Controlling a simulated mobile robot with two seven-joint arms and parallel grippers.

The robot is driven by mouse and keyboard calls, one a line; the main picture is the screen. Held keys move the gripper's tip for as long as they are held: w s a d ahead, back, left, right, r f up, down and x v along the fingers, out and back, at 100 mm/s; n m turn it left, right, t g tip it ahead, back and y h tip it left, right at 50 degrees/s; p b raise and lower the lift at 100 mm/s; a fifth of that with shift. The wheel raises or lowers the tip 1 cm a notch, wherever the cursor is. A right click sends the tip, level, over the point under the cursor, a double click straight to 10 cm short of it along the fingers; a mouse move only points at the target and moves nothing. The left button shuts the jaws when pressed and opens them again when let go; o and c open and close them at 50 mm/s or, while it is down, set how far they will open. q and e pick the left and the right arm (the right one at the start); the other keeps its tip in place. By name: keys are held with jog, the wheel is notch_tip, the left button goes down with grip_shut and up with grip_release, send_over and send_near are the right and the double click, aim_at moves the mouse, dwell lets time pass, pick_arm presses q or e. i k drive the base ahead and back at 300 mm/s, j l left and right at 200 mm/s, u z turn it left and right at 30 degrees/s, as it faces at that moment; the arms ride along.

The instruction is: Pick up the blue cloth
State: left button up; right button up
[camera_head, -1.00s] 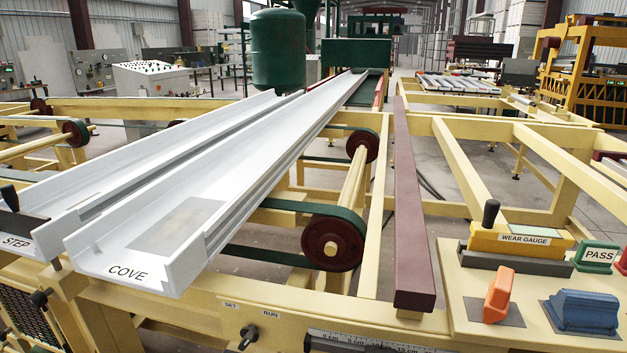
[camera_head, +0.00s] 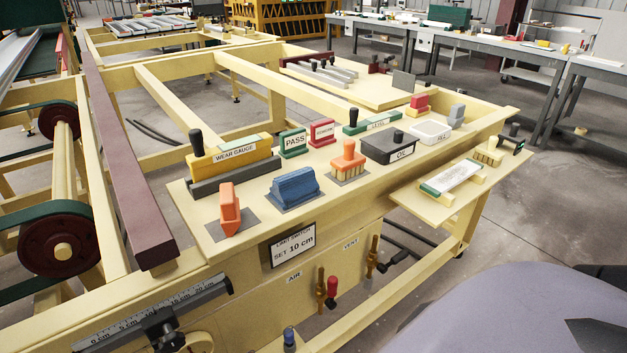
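The blue item (camera_head: 293,186), which fits the blue cloth, sits on a dark grey pad on the cream bench top (camera_head: 262,219). It looks like a folded block with a raised ridge, and nothing covers it. Neither of my grippers is in view.
An orange scraper-like piece (camera_head: 230,210) stands left of the blue item, and an orange brush (camera_head: 348,160) stands to its right. Behind are the wear gauge (camera_head: 234,155) and PASS stamp (camera_head: 293,142). An oil tray (camera_head: 389,147) is farther right. Bare bench top lies in front.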

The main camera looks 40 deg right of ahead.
aim_at(288, 190)
jog(key=z, duration=1.15)
jog(key=u, duration=1.7)
jog(key=z, duration=1.7)
jog(key=l, duration=0.15)
jog(key=i, duration=0.05)
